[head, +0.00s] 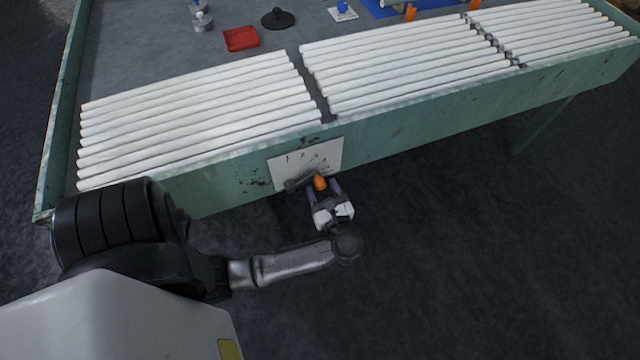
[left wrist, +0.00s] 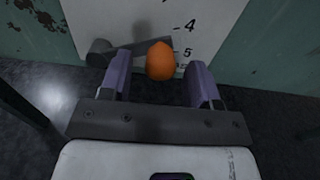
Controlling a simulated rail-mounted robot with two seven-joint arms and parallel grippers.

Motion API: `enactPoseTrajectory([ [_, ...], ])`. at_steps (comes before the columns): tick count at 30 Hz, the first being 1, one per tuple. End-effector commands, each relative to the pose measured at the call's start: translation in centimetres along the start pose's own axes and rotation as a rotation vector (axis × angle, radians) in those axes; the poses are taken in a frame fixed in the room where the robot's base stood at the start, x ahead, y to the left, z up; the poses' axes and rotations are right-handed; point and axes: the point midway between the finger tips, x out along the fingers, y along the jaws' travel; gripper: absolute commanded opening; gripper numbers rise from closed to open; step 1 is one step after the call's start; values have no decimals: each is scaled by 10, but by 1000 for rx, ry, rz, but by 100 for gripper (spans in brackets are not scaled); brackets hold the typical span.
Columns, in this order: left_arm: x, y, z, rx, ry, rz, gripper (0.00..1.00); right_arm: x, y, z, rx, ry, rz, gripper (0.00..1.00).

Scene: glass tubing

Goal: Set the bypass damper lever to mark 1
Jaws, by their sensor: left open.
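The bypass damper lever has a grey arm with an orange knob (head: 320,183) on the front of the green bench. In the left wrist view the orange knob (left wrist: 160,61) is near mark 5, with mark 4 above it. The lever's grey pivot (left wrist: 98,52) is to the left. The white scale plate (head: 318,158) is behind it; mark 1 cannot be read. My left gripper (head: 324,187) is open, with its purple fingers on either side of the knob, apart from it in the left wrist view (left wrist: 161,75). My right gripper is not in view.
The green bench (head: 400,137) carries rows of white glass tubes (head: 200,120). A red tray (head: 241,38) and a black round object (head: 278,18) are on its top. The dark floor (head: 480,240) in front of the bench is clear.

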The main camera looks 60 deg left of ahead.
Motion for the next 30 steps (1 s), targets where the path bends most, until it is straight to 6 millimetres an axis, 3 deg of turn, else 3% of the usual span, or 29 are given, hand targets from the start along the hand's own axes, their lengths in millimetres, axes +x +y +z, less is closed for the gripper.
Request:
enactPoseTrajectory([
  [7,19,0,0,0,0,1,56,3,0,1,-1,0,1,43],
  [18,22,0,0,0,0,1,56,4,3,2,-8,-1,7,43],
  [30,21,0,0,1,0,1,19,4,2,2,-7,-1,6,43],
])
